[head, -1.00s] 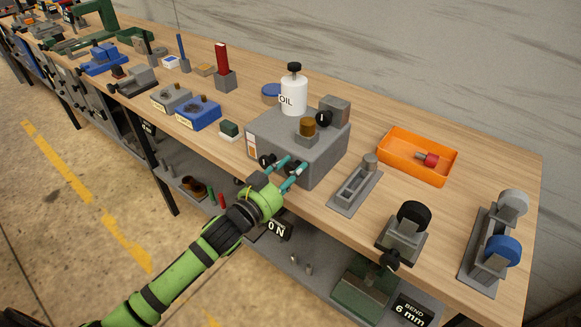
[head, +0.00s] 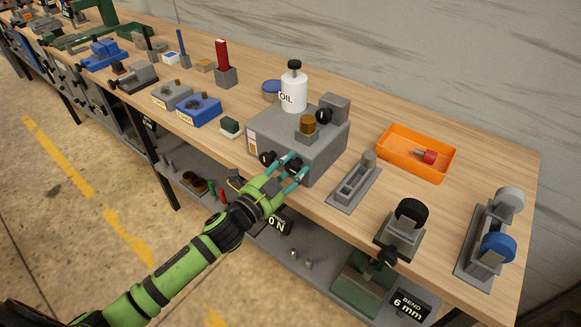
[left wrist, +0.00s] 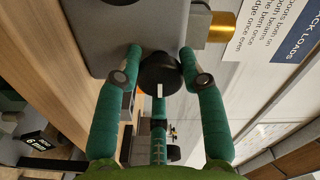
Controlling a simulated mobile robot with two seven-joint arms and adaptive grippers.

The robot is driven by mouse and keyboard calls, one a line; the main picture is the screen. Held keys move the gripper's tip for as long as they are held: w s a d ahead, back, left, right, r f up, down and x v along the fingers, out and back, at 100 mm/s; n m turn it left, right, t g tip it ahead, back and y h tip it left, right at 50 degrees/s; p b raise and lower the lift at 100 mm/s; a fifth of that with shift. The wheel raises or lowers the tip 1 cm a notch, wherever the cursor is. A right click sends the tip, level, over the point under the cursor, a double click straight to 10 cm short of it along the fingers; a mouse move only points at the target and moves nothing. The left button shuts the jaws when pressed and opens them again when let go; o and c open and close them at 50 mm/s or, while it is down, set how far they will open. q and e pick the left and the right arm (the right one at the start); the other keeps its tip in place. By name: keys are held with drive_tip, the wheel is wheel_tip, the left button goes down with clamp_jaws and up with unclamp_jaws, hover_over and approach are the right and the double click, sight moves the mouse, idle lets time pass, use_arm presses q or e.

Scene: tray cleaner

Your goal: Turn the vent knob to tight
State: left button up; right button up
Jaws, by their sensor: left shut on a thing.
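The grey box (head: 262,128) stands at the bench's front edge, with two black knobs on its front face. My left gripper (head: 293,168) is at the right one of these knobs, its teal fingers on either side of it. In the left wrist view the round black knob (left wrist: 160,70) sits between the green fingertips (left wrist: 160,78), which are closed on it. A short white mark on the knob's face stands upright in that picture. The other front knob (head: 267,158) is just left of the fingers. No tight marking is readable. My right gripper is not in view.
A white oil bottle (head: 293,94), a brass cap (head: 307,124) and a small block with a black knob (head: 324,116) are on the box. A grey slotted fixture (head: 352,184) and an orange tray (head: 400,165) stand to the right. A lower shelf lies beneath the bench.

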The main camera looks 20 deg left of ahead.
use_arm(q)
drive_tip(key=shift+r, duration=0.25)
drive_tip(key=o, duration=1.2)
drive_tip(key=shift+c, duration=0.2)
drive_tip(key=shift+d+f, duration=0.1)
drive_tip(key=shift+f, duration=0.1)
drive_tip(key=shift+s, duration=0.25)
drive_tip(key=v, duration=1.1)
drive_tip(key=shift+s+a, duration=0.2)
